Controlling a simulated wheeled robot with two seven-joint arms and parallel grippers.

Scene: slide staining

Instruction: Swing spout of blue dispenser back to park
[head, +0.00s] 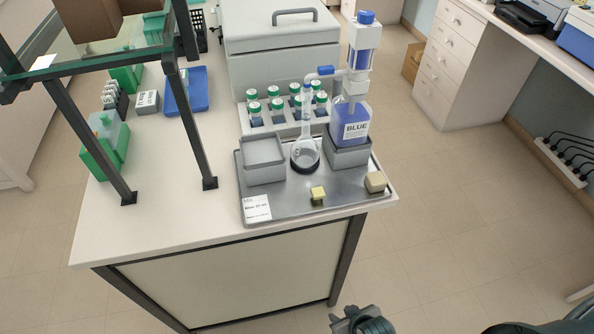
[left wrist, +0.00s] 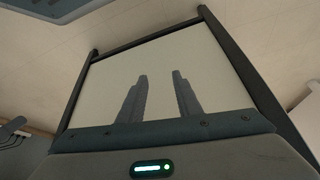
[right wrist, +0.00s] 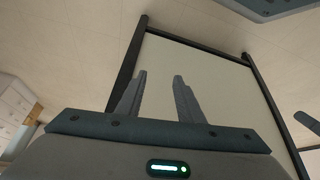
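The blue dispenser (head: 350,122) is a bottle of blue liquid labelled BLUE, standing upright in a grey holder (head: 347,153) on the metal tray. Its spout (head: 322,71) points left from the pump head, with its tip above the neck of a clear flask (head: 305,152). I cannot tell whether the tip touches the neck. My right gripper (head: 352,315) is at the bottom edge of the head view, in front of the bench and far below the dispenser. Its fingers stand apart and empty in the right wrist view (right wrist: 157,95). My left gripper (left wrist: 160,95) is open and empty, outside the head view.
The metal tray (head: 285,206) also holds an empty grey holder (head: 263,160), two small yellowish blocks and a label card. Several green-capped bottles stand behind the flask, before a grey box (head: 282,55). A dark-framed shelf (head: 190,120) rises at left. Floor right of the bench is clear.

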